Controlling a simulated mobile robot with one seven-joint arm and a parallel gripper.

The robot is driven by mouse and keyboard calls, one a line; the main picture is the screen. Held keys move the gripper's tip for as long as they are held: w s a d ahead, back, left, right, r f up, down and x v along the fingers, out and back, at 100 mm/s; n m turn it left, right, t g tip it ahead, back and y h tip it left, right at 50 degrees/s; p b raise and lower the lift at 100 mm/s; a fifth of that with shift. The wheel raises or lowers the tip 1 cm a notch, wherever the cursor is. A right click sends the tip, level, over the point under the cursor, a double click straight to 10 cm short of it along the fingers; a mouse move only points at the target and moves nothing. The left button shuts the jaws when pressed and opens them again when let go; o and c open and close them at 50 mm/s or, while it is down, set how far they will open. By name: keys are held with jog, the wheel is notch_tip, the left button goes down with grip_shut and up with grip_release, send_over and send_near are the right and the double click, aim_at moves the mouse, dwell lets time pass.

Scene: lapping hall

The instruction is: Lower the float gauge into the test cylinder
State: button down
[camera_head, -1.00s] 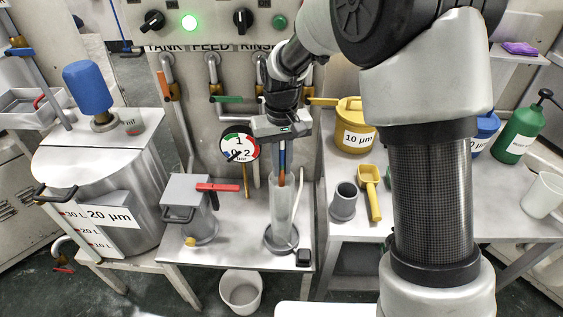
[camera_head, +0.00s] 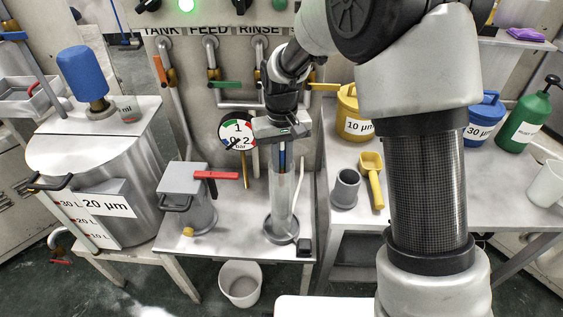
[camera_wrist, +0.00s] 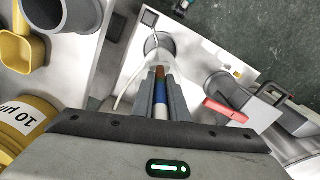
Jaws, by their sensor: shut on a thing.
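My gripper (camera_head: 282,138) is shut on the float gauge (camera_head: 282,157), a slim upright rod with a blue part showing below the jaws. In the wrist view the gauge (camera_wrist: 160,92) lies between the fingers, with brown, blue and white bands. The test cylinder (camera_head: 281,205) is a tall clear tube on a round grey base on the table, directly below my gripper. The gauge's lower end is at or just inside the cylinder's mouth; the exact depth is hard to tell. In the wrist view the cylinder's round base (camera_wrist: 158,42) shows beyond the gauge's tip.
A grey canister with a red lever (camera_head: 215,175) stands left of the cylinder. A pressure dial (camera_head: 236,131) hangs close to my gripper's left. A grey cup (camera_head: 345,188) and yellow scoop (camera_head: 373,178) are on the right table. A white bucket (camera_head: 240,283) stands below.

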jog(key=shift+f+b, duration=0.55)
jog(key=shift+f, duration=0.55)
jog(key=shift+f+b, duration=1.6)
jog(key=shift+f, duration=0.9)
dwell(0.8)
jog(key=c, duration=1.7)
grip_release()
jog(key=shift+o, duration=0.2)
notch_tip(320, 180, up, 18)
jog(key=p, duration=0.3)
jog(key=shift+f+p, duration=0.2)
jog(key=shift+p, duration=0.2)
jog(key=s+d+r+m+t, duration=0.2)
jog(key=s+d+r+t, duration=0.2)
jog(key=s+d+r, duration=0.85)
jog(key=s+d+f+m+t, duration=0.25)
jog(key=s+d, duration=0.25)
jog(key=s, duration=0.4)
notch_tip(320, 180, up, 16)
jog(key=p, duration=1.6)
jog(key=shift+a+n+g, duration=0.25)
jog(key=shift+n+g, duration=0.2)
